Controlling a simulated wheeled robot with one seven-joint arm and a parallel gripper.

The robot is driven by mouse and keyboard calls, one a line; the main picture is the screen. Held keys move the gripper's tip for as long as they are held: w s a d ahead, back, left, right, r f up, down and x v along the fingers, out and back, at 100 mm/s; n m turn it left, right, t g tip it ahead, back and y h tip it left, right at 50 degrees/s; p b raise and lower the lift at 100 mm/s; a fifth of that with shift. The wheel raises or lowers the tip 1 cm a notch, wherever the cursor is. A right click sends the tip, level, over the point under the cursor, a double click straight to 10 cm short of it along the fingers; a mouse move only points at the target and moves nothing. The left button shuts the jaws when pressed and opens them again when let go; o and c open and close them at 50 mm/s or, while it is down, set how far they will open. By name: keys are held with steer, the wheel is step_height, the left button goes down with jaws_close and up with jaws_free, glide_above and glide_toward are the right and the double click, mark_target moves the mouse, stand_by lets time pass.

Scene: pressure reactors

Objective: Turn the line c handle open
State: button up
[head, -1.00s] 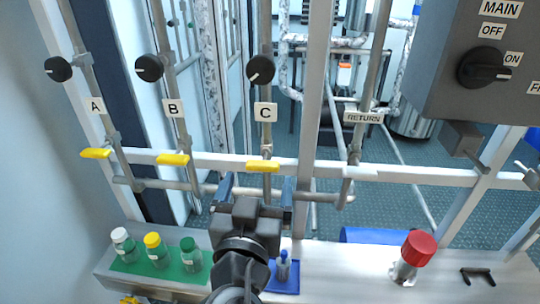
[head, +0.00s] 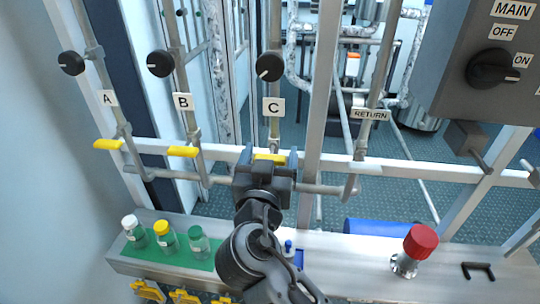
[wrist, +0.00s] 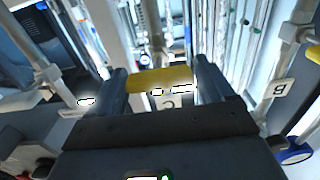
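The line C handle (head: 270,158) is a yellow lever lying crosswise on the pipe under the C label (head: 273,107). My gripper (head: 268,158) is open, with its two fingers on either side of this handle. In the wrist view the yellow handle (wrist: 160,79) spans most of the space between the fingertips (wrist: 162,82). Its ends are close to both fingers; I cannot tell whether they touch. The gripper body hides the pipe below the handle in the head view.
Yellow handles of line A (head: 108,145) and line B (head: 183,152) lie to the left. Black knobs (head: 270,67) sit higher on the pipes. A metal rail (head: 400,172) runs behind. Below is a bench with bottles (head: 166,237) and a red-capped fitting (head: 420,242).

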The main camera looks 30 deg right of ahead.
steer(key=c, duration=0.7)
steer(key=shift+n, duration=0.4)
steer(key=n, duration=0.3)
steer(key=shift+w+a+n, duration=0.1)
steer(key=shift+n, duration=0.2)
steer(key=n+p, duration=0.1)
steer(key=n, duration=0.3)
steer(key=shift+a+n, duration=0.1)
steer(key=shift+n, duration=0.2)
steer(key=n+p, duration=0.2)
steer(key=n, duration=0.3)
steer(key=shift+f, duration=0.1)
steer(key=shift+w+a+f+n+p, duration=0.1)
steer(key=shift+n+p, duration=0.5)
steer(key=shift+n, duration=0.4)
steer(key=shift+a+f+n+p, duration=0.1)
steer(key=shift+n+p, duration=0.45)
steer(key=shift+n, duration=0.45)
